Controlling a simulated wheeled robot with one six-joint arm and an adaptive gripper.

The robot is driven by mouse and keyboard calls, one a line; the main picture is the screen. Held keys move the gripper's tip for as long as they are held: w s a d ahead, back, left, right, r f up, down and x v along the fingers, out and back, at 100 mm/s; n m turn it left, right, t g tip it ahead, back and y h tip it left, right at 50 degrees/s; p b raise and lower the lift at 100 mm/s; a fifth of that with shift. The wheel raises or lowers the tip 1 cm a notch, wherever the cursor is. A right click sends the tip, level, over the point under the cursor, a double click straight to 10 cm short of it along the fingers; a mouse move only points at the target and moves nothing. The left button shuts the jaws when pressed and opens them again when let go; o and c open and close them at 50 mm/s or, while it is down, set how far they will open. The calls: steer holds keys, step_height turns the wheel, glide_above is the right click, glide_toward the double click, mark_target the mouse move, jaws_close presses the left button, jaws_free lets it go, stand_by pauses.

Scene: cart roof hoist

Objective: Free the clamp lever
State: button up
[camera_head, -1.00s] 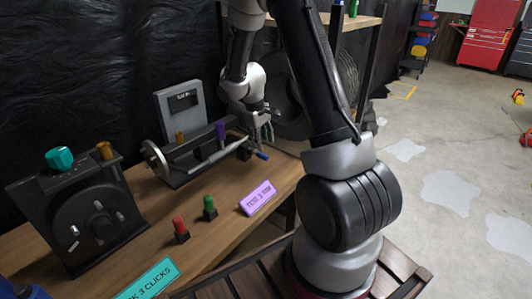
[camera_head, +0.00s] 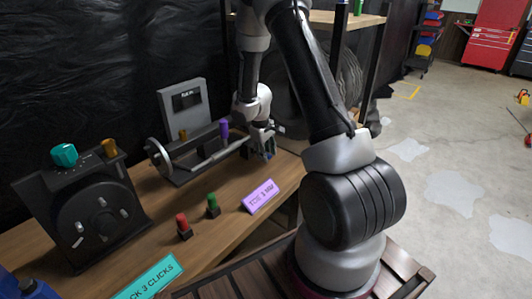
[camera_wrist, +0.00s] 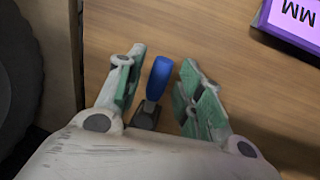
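The clamp lever, with a blue handle (camera_wrist: 159,80) and a dark base, shows in the wrist view. It stands between the two green-padded fingers of my gripper (camera_wrist: 163,58), with a visible gap on each side. My gripper is open around the lever, and neither finger appears to touch it. In the head view my gripper (camera_head: 264,150) is at the right end of the rail fixture (camera_head: 205,158) on the bench.
A purple sign (camera_head: 260,196) lies to the front of the lever. Red (camera_head: 183,224) and green (camera_head: 212,206) buttons stand on the wooden bench (camera_head: 165,210). A black dial box (camera_head: 90,212) stands at the left. A grey display panel (camera_head: 185,108) is behind the rail.

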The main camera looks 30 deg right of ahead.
jaws_close()
steer(key=shift+d, duration=0.15)
steer(key=n, duration=0.1)
steer(key=d+n, duration=0.1)
steer(key=shift+w+d+n, duration=0.2)
steer(key=shift+w+n, duration=0.15)
steer(key=shift+n, duration=0.05)
steer(key=n, duration=0.1)
steer(key=w+d+n+t, duration=0.1)
steer(key=n, duration=0.1)
steer(key=shift+w+d+n+y, duration=0.2)
steer(key=shift+d+n+y, duration=0.1)
steer(key=w+n, duration=0.1)
steer(key=d+n, duration=0.1)
steer(key=n, duration=0.1)
steer(key=shift+w+n+y, duration=0.3)
steer(key=shift+w, duration=0.1)
steer(key=shift+w+d+n+y, duration=0.2)
steer(key=shift+w+n, duration=0.35)
steer(key=shift+n, duration=0.45)
steer(key=shift+w+d+n+y, duration=0.1)
steer(key=shift+w+n+y, duration=0.1)
steer(key=shift+w+n, duration=0.6)
steer(key=shift+s+n, duration=0.2)
steer(key=shift+n, duration=0.1)
steer(key=shift+r, duration=0.1)
